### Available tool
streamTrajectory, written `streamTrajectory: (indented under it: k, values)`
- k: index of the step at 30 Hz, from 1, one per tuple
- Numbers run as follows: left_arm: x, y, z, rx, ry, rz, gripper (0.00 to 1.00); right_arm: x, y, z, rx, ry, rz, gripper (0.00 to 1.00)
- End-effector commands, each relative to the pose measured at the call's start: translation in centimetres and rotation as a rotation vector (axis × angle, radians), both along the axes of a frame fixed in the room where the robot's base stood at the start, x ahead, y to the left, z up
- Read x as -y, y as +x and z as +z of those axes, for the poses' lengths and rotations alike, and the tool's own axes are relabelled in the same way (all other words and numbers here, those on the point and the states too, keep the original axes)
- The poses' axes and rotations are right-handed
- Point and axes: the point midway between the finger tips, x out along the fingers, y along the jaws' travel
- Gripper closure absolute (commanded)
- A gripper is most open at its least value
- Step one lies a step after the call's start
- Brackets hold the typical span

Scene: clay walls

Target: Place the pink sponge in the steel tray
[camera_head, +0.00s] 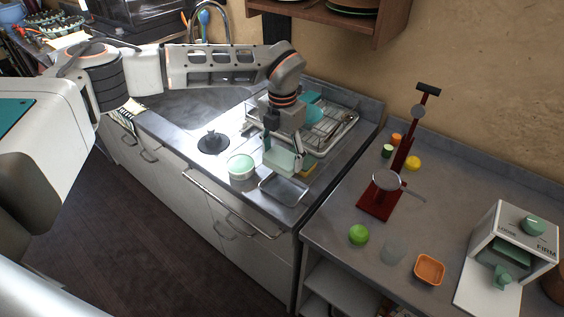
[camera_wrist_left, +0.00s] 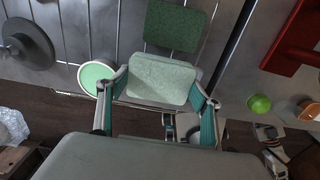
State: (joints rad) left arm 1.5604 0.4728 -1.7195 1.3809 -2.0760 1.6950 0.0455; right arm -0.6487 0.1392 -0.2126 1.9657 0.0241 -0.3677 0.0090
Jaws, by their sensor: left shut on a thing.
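My left gripper (camera_head: 270,143) is shut on a pale grey-green block, taken as the sponge (camera_head: 282,160); no pink shows on it. In the wrist view this sponge (camera_wrist_left: 160,80) sits between the two fingers of the left gripper (camera_wrist_left: 155,104). The shallow steel tray (camera_head: 284,190) lies on the counter near its front edge, just in front of and below the held sponge in the head view. The sponge appears to be above the counter, outside the tray; the exact height is hard to tell.
A yellow sponge with a green top (camera_head: 309,166) lies just behind the held one. A green-lidded round tub (camera_head: 241,167) stands left of the tray. A wire dish rack (camera_head: 335,125) is behind. A gap separates this counter from the right-hand one, with a red stand (camera_head: 377,203).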

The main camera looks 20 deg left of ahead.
Motion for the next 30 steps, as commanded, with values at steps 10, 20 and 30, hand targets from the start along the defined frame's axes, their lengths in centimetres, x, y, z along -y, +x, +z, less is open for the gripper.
streamTrajectory:
  k: [10,20,30]
  values:
    - [0.0,0.0,-2.8,0.0,0.0,0.0,0.52,0.0,-0.1,-0.2,-0.003,-0.001,0.0,0.6]
    - [0.0,0.0,-3.5,-0.002,0.001,0.0,0.52,0.1,-0.2,-0.5,-0.007,-0.002,0.0,0.6]
    - [0.0,0.0,-4.1,-0.001,0.0,0.0,0.22,0.0,-0.2,-0.6,-0.007,-0.002,0.0,0.6]
